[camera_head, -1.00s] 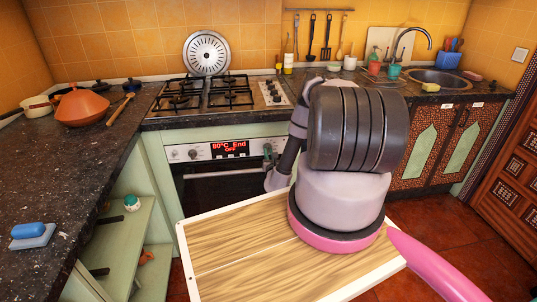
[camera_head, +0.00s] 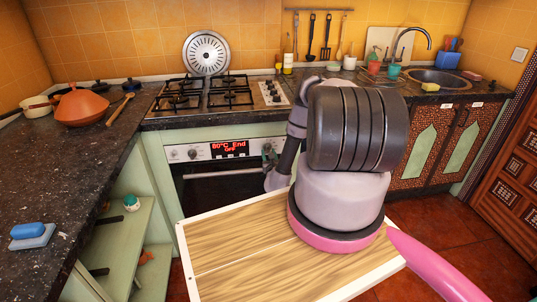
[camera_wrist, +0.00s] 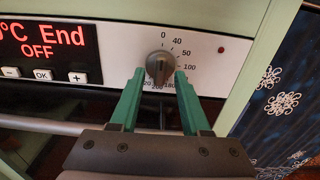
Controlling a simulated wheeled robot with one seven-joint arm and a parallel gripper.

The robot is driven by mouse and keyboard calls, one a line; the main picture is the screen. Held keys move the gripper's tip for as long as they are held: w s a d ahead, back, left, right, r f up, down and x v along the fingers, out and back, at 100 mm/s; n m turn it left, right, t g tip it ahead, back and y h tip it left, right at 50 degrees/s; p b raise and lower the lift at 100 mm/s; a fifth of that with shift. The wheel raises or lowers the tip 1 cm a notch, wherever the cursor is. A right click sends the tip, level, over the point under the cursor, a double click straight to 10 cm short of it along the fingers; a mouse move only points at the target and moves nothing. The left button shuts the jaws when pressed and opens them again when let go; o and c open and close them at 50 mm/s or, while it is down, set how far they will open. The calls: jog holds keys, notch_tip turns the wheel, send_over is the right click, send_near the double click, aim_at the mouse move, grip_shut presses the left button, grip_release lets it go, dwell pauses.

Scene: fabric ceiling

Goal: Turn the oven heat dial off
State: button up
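The oven heat dial (camera_wrist: 160,67) is a dark grey round knob on the white oven panel in the wrist view. Numbers ring it, with 0 at the top and 40, 50 and 100 to the right. A faint mark on its face seems to point roughly upward, but I cannot tell exactly. My gripper (camera_wrist: 161,74) is open, its two green fingertips on either side of the dial's lower half with narrow gaps.
The red display (camera_wrist: 42,40) shows "°C End" and "OFF", above several buttons. A horizontal door handle (camera_wrist: 60,125) runs below the panel. A gas hob (camera_head: 207,95) lies above the oven. My wooden-topped base fills the floor in front.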

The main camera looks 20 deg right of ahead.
dwell(0.3)
jog(key=v, duration=1)
jog(key=shift+s, duration=0.35)
jog(key=shift+a, duration=0.1)
